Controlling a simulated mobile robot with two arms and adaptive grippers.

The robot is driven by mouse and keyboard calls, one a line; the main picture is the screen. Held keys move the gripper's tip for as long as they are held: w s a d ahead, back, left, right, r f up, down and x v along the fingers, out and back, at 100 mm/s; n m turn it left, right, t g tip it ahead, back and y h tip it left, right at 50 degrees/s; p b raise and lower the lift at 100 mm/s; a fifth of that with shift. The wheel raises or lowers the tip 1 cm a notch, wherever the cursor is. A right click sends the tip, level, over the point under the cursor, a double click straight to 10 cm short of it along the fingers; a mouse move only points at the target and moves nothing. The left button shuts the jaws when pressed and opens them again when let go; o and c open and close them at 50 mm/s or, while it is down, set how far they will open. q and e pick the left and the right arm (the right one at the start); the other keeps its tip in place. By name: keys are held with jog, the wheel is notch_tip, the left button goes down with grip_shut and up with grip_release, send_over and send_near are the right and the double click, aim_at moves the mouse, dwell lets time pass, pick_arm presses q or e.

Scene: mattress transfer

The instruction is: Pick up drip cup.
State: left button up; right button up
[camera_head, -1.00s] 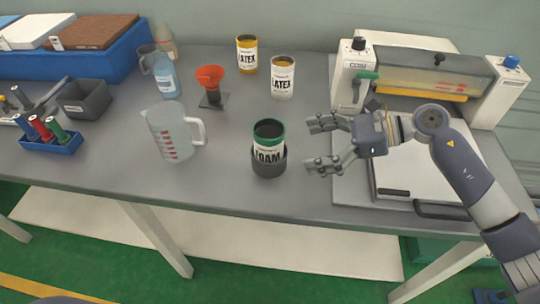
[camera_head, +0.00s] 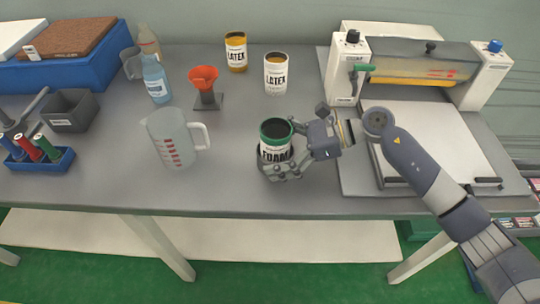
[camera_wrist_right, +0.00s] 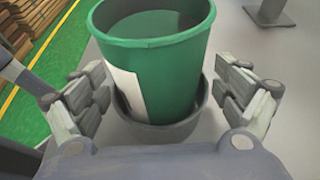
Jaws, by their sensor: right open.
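A green-rimmed can labelled FOAM (camera_head: 276,143) stands upright in a dark grey cup, which looks like the drip cup, on the grey table. In the right wrist view the green can (camera_wrist_right: 160,65) sits inside the round grey cup (camera_wrist_right: 165,133). My right gripper (camera_wrist_right: 163,100) is open, with one finger on each side of the cup and can. I cannot tell whether the fingers touch the cup. In the head view the near finger of my right gripper (camera_head: 288,155) covers much of the cup. My left gripper is not in view.
A measuring jug (camera_head: 172,140) stands left of the can. Behind are a red funnel on a stand (camera_head: 205,88) and two LATEX cans (camera_head: 276,74) (camera_head: 236,52). A coating machine (camera_head: 420,75) fills the right. The table's front edge is close.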

jog(key=shift+d, duration=0.25)
jog(key=c, duration=0.4)
jog(key=shift+d, duration=0.1)
jog(key=c, duration=0.4)
jog(key=shift+a, duration=0.2)
jog(key=c, duration=0.6)
jog(key=shift+r, duration=0.15)
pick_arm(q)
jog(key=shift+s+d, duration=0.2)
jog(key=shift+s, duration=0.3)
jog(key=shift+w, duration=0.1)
pick_arm(e)
jog(key=shift+r, duration=0.1)
